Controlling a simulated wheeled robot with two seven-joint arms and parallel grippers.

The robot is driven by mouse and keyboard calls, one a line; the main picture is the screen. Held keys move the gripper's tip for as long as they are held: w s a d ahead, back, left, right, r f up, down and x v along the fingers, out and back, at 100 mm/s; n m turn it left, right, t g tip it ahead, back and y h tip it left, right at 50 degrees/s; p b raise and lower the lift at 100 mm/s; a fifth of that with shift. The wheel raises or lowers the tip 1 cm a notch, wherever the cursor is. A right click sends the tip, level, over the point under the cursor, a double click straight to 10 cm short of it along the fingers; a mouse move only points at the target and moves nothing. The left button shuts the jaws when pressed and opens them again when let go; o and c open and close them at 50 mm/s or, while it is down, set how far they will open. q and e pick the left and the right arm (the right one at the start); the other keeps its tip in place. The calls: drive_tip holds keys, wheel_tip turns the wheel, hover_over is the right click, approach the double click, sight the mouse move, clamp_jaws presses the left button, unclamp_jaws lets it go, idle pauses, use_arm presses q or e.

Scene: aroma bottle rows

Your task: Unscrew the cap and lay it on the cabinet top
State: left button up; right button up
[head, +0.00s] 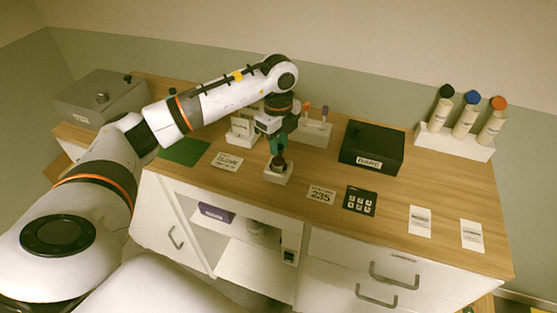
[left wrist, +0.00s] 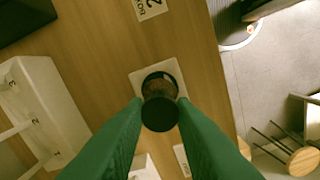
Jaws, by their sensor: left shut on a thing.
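My left gripper (head: 278,146) points down over the front of the cabinet top (head: 400,210). Its green fingers are shut on a dark round cap (left wrist: 160,114). A small dark bottle (head: 279,162) stands upright in a white square holder (head: 277,177) just below the fingers. In the left wrist view, the bottle's brownish round top (left wrist: 159,83) shows behind the cap. I cannot tell whether the cap still touches the bottle. My right gripper is not in view.
A black box (head: 371,148) stands to the right of the holder. A white rack with several capped bottles (head: 455,143) is at the back right. A grey box (head: 94,97) is at the far left. Flat cards and a green mat (head: 185,151) lie near the front.

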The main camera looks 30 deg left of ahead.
use_arm(q)
drive_tip(key=shift+r, duration=0.3)
drive_tip(key=shift+r+p, duration=1.5)
drive_tip(key=shift+r, duration=0.4)
